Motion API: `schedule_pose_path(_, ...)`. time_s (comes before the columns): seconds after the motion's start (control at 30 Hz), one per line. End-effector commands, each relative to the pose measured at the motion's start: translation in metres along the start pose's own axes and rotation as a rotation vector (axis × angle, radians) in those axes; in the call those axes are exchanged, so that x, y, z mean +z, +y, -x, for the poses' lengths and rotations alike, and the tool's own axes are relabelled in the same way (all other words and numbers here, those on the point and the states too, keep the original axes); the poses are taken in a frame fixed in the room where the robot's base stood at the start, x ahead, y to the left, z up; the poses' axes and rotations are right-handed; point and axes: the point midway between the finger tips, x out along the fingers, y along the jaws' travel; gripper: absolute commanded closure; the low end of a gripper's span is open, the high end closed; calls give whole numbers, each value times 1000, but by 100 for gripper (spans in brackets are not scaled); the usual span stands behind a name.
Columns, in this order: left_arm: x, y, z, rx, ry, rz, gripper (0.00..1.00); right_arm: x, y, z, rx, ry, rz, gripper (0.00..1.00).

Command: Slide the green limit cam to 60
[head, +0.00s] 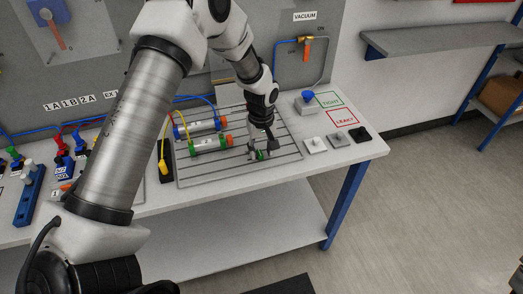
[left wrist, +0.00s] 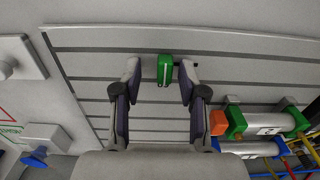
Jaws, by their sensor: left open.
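The green limit cam (head: 260,155) is a small green block on the grey slotted plate (head: 196,176), close to the plate's right part. In the left wrist view the cam (left wrist: 165,69) sits between the fingertips, with a pale line along its top. My left gripper (head: 264,147) is open and points down at the cam. In the left wrist view the gripper (left wrist: 160,70) has one finger on each side of the cam, with a gap on both sides. No number scale is legible. My right gripper is not in view.
Cylinders with green and orange ends (head: 212,143) lie on the plate left of the gripper. A yellow-handled part (head: 163,166) stands further left. Small square blocks (head: 316,145) and a blue knob (head: 307,95) are to the right. The plate's front strip is clear.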

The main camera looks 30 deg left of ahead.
Motion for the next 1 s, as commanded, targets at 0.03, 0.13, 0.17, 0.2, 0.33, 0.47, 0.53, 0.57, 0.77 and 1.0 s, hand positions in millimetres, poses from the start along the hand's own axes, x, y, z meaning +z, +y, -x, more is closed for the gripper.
schedule_pose_path(0.03, 0, 1, 7, 2, 2, 0, 58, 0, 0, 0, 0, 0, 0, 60)
schedule_pose_path(0.13, 0, 2, 26, 3, 3, -1, 58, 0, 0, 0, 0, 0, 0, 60)
schedule_pose_path(0.17, 0, 2, 34, 3, 3, -1, 58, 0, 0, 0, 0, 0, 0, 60)
schedule_pose_path(0.2, 0, 3, 45, 3, 4, -1, 58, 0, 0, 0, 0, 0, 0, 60)
schedule_pose_path(0.33, 0, 4, 79, 1, 3, -2, 58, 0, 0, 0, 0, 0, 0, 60)
schedule_pose_path(0.47, 1, 5, 103, -2, 2, -1, 58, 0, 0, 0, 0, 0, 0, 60)
schedule_pose_path(0.53, 1, 5, 110, -3, 1, -1, 58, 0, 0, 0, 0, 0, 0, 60)
schedule_pose_path(0.57, 1, 5, 112, -3, 0, -2, 58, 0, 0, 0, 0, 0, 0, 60)
schedule_pose_path(0.77, 2, 4, 114, -4, -1, -2, 58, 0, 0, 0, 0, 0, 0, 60)
schedule_pose_path(1.0, 1, 5, 114, -4, -1, -2, 58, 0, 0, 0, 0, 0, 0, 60)
